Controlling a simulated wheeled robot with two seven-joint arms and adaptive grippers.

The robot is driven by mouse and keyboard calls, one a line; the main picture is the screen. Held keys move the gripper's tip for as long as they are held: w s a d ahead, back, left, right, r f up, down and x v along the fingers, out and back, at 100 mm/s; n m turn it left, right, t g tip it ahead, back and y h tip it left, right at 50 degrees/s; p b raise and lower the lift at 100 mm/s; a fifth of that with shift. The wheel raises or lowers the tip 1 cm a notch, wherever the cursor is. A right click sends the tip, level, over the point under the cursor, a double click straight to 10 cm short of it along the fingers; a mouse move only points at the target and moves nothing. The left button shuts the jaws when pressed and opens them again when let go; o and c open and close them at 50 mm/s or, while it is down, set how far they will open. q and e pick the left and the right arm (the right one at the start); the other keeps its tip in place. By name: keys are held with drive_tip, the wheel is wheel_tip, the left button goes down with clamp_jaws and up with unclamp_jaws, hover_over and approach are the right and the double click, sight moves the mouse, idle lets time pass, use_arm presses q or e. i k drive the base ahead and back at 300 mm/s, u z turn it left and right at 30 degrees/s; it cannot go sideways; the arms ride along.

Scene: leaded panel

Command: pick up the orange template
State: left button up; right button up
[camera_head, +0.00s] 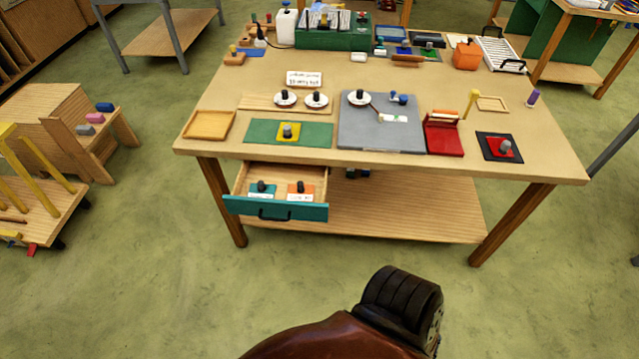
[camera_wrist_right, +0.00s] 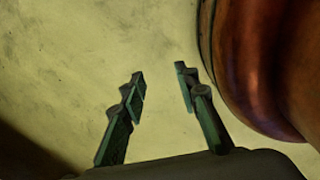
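The orange template (camera_head: 300,188) lies in the open drawer (camera_head: 275,209) at the front left of the workbench. It is flat, with a dark knob on top and a white label at its front. A teal template (camera_head: 262,189) with a similar knob lies to its left in the same drawer. My right gripper (camera_wrist_right: 160,75) shows in the right wrist view, with its two fingers apart and nothing between them, over bare floor. It is away from the drawer. My left gripper is in neither view.
The workbench top (camera_head: 225,95) holds a green panel (camera_head: 310,133), a grey plate (camera_head: 385,142), a red stand (camera_head: 444,138) and a black-and-red piece (camera_head: 490,150). A wooden stand (camera_head: 60,115) is at the left. The floor (camera_head: 180,270) before the drawer is clear.

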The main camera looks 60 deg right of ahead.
sight(301, 192)
drive_tip(key=z, duration=0.8)
drive_tip(key=i, duration=0.7)
drive_tip(key=z, duration=0.8)
